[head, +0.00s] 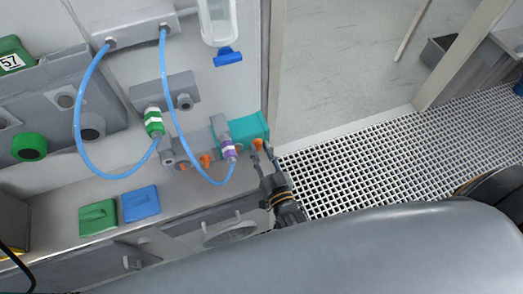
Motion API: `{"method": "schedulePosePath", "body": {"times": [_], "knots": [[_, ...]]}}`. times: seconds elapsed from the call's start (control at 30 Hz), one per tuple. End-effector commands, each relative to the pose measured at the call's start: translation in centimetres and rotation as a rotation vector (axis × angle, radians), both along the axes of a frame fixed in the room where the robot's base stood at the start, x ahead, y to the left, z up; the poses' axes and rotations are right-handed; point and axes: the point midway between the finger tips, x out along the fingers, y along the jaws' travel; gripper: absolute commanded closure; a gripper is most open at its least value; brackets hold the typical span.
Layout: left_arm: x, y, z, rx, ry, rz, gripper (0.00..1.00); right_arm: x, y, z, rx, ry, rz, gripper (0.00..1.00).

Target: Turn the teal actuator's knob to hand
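The teal actuator (249,127) is a block at the right end of a grey valve body on the panel, close to the panel's right edge. Its orange knob (258,144) shows on its lower front side. My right gripper (263,154) reaches up from below, its two dark fingers apart, one on each side of the knob. I cannot tell whether the fingers touch the knob. My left gripper does not show.
Blue hoses (79,110) loop in front of the panel, one ending at a purple-banded fitting (229,150) just left of the actuator. A green block (98,217) and a blue block (141,204) lie on the ledge. White grating floor (370,170) lies open to the right.

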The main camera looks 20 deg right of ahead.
Motion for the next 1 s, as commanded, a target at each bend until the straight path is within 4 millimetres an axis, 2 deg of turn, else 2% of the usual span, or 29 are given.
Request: {"method": "schedulePosePath", "body": {"times": [0.37, 0.47, 0.8, 1.0], "knots": [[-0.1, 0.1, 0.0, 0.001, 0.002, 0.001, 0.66, -0.5, 0.0, 0.0, 0.002, 0.0, 0.0, 0.66], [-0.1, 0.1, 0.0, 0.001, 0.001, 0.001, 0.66, -1.7, -0.1, -0.1, 0.002, 0.003, 0.0, 0.66], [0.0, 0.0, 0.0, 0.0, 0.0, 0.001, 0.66, -8.8, -0.3, -0.1, 0.001, 0.003, 0.0, 0.66], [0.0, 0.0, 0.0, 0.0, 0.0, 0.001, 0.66, -11.4, -0.4, 0.0, 0.001, 0.002, 0.0, 0.66]]}}
